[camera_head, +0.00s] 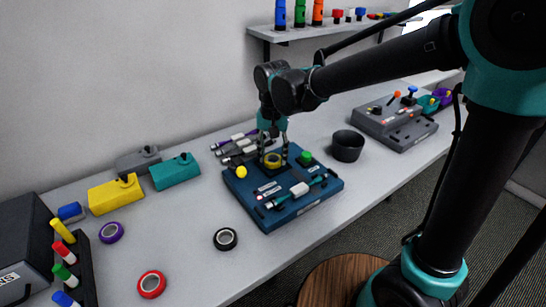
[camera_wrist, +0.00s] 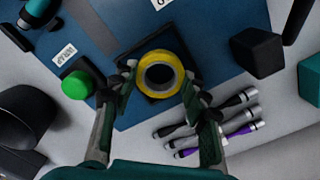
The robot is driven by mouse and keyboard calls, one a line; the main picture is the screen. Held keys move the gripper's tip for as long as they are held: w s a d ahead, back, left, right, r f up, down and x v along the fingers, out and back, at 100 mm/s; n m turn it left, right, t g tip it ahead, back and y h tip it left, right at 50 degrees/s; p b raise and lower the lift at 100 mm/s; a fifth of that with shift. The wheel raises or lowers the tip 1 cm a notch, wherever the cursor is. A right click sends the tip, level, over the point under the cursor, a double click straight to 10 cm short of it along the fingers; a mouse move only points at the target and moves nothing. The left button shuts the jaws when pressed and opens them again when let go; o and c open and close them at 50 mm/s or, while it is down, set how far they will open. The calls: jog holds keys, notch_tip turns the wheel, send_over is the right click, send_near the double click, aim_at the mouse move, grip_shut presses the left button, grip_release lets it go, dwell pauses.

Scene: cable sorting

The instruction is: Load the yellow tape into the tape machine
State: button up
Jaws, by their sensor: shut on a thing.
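The yellow tape (camera_wrist: 146,72) is a ring with a pale inner core. It sits between the two fingers of my gripper (camera_wrist: 159,84), which is shut on it from both sides. In the wrist view the tape is over a black square part (camera_wrist: 127,60) of the blue machine (camera_wrist: 215,40); I cannot tell whether it rests there or is slightly above. In the head view my gripper (camera_head: 272,156) is over the back middle of the blue machine (camera_head: 270,219), with the yellow tape (camera_head: 272,164) low between the fingers. A green button (camera_wrist: 75,85) is beside the black square.
A black cup (camera_head: 347,147) stands right of the machine, and a grey device (camera_head: 395,128) farther right. Several pens (camera_head: 232,148) lie behind it. Purple (camera_head: 111,232), black (camera_head: 225,239) and red (camera_head: 152,284) tapes, plus yellow (camera_head: 112,197) and teal (camera_head: 176,173) dispensers, are left.

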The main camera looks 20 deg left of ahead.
jog(key=shift+f, duration=0.35)
jog(key=shift+f, duration=0.1)
jog(key=o, duration=1.1)
jog(key=shift+c, duration=0.2)
notch_tip(320, 180, up, 12)
